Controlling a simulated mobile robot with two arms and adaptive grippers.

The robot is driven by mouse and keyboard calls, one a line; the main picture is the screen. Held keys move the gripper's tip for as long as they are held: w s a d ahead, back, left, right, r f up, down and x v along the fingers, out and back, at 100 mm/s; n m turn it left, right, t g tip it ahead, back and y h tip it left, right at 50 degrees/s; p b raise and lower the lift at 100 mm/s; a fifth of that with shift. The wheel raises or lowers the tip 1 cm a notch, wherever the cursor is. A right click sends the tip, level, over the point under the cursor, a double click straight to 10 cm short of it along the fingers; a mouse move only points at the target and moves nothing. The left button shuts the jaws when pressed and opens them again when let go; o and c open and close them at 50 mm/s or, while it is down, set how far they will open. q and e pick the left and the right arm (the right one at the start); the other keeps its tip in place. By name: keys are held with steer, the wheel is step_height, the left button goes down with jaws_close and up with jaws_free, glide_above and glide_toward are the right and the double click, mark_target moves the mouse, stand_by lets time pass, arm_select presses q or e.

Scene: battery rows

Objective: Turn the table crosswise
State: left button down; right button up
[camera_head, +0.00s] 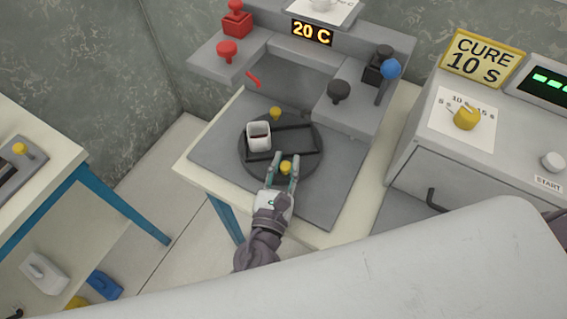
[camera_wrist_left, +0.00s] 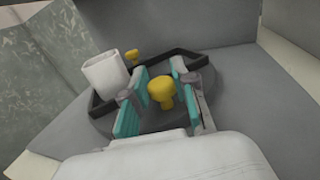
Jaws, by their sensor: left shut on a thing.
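A dark round turntable (camera_head: 310,166) sits on a grey mat on the table in the head view. A black rectangular frame (camera_head: 297,128) lies on it, its long side running roughly left to right. A white square cup (camera_head: 259,135) stands at the left end of the frame; it also shows in the left wrist view (camera_wrist_left: 105,75). One yellow knob (camera_head: 276,113) is at the far rim, another yellow knob (camera_head: 286,167) at the near rim. My left gripper (camera_head: 283,160) is shut on the near knob, its teal fingers on either side. My right gripper is not in view.
Behind the turntable stands a grey machine with a "20 C" display (camera_head: 312,32), red knobs (camera_head: 227,50), a black knob (camera_head: 339,90) and a blue-ball lever (camera_head: 390,69). A cure box with a yellow dial (camera_head: 467,116) is at right. The mat's front right is clear.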

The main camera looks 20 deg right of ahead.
arm_select(q)
steer(key=c, duration=1.2)
jaws_free()
steer(key=v, duration=1.2)
steer(key=shift+a, duration=0.1)
